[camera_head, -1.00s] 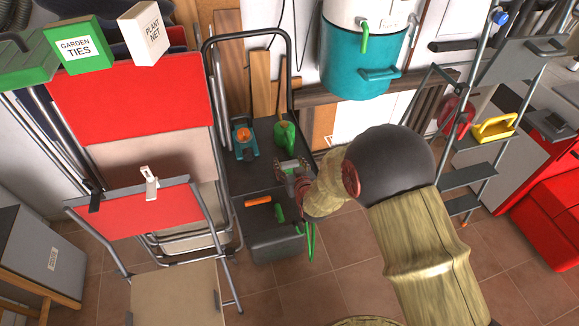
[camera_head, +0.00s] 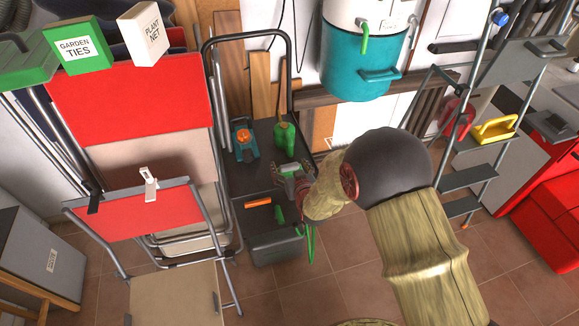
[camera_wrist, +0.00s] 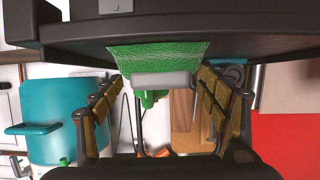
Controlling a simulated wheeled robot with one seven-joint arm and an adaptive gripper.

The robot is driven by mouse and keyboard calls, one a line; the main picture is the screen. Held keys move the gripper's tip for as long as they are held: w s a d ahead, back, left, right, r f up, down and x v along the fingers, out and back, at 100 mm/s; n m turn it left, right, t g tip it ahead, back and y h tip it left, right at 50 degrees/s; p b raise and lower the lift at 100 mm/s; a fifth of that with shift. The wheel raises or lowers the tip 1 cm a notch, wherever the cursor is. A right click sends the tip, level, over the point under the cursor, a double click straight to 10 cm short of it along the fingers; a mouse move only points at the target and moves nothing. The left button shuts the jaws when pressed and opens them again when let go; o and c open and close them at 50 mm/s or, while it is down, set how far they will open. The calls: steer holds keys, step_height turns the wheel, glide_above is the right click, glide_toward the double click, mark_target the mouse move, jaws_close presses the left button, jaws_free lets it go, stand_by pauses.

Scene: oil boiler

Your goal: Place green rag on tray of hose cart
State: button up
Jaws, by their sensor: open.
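The dark tray of the hose cart (camera_head: 262,180) is near the middle of the head view. My gripper (camera_head: 287,172) is over its right part, with its fingers partly hidden by the wrist. In the wrist view my gripper (camera_wrist: 160,80) is open, its two fingers wide apart. A small green patch of the rag (camera_head: 291,167) shows at the gripper in the head view. I cannot tell how much of it rests on the tray.
A green watering can (camera_head: 285,138) and a blue and orange item (camera_head: 244,143) stand on the tray's far part. Folded red chairs (camera_head: 135,100) are at the left. A teal tank (camera_head: 360,70) stands behind, a stepladder (camera_head: 470,178) at the right.

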steer(key=shift+r, duration=0.25)
steer(key=p+v, duration=0.2)
steer(key=v, duration=1)
steer(key=shift+p, duration=0.35)
steer(key=s+d+r+m+g+h, duration=0.1)
steer(key=s+d+r+g, duration=0.2)
steer(key=r, duration=0.5)
steer(key=s+d+r+m+h, duration=0.1)
steer(key=s+d+r, duration=0.1)
steer(key=d+r, duration=0.5)
steer(key=s+d+r+g, duration=0.1)
steer(key=s+d+r, duration=0.1)
steer(key=s, duration=0.5)
steer(key=s+d+r+g+h, duration=0.1)
steer(key=s+d+r+g, duration=0.1)
steer(key=s+r, duration=0.2)
steer(key=s+d+r+m+g, duration=0.1)
steer(key=s+d+r, duration=0.1)
steer(key=s, duration=0.8)
steer(key=shift+s+r+h, duration=0.15)
steer(key=shift+r+h, duration=0.25)
steer(key=shift+r, duration=0.4)
steer(key=shift+c, duration=0.3)
